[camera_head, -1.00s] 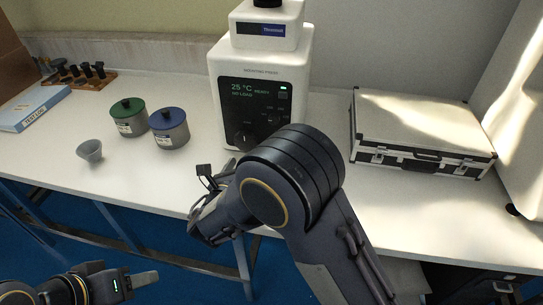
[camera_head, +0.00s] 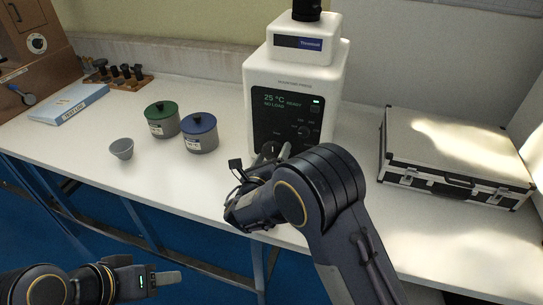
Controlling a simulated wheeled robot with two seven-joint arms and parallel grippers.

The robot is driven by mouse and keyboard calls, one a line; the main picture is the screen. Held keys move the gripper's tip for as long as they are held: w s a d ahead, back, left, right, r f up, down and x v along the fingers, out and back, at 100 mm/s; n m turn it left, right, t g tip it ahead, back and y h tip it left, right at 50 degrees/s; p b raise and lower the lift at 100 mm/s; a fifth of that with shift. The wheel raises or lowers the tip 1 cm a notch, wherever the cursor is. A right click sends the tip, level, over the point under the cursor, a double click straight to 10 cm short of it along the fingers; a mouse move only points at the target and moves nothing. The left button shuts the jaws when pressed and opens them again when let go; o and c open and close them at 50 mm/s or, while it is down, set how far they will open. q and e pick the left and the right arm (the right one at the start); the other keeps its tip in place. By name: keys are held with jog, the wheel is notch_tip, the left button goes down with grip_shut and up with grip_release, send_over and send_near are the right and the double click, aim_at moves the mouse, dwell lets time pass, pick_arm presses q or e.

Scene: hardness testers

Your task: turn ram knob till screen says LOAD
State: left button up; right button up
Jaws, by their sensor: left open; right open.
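The white mounting press (camera_head: 293,76) stands on the bench with a dark front panel. Its screen (camera_head: 283,102) reads 25 °C, READY and NO LOAD in green. A small knob (camera_head: 304,132) is on the right of the panel. A larger dark knob (camera_head: 269,149) low on the panel is partly hidden by my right gripper (camera_head: 262,172). That gripper is open just in front of the panel's lower part; contact with the knob cannot be told. My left gripper (camera_head: 160,279) is open and empty at the lower left, below the bench edge.
A green-lidded jar (camera_head: 162,122), a blue-lidded jar (camera_head: 199,135) and a grey cup (camera_head: 121,149) stand left of the press. A silver case (camera_head: 457,150) lies to the right. A test log box (camera_head: 70,104) and a tool rack (camera_head: 124,82) are far left.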

jog(key=c, duration=1)
jog(key=shift+f+m+b, duration=0.15)
jog(key=shift+m+b, duration=0.55)
jog(key=shift+b, duration=0.2)
jog(key=m+b, duration=0.4)
jog(key=b, duration=0.1)
jog(key=m+b, duration=0.4)
jog(key=b, duration=0.2)
jog(key=shift+f+m, duration=0.2)
jog(key=shift+m, duration=0.1)
jog(key=m+b, duration=0.9)
jog(key=b, duration=0.3)
jog(key=shift+m+b, duration=0.35)
jog(key=shift+m, duration=0.05)
jog(key=shift+r+m+b, duration=0.3)
jog(key=shift+m+b, duration=1)
jog(key=shift+b, duration=0.15)
jog(key=o, duration=1)
jog(key=shift+s, duration=0.15)
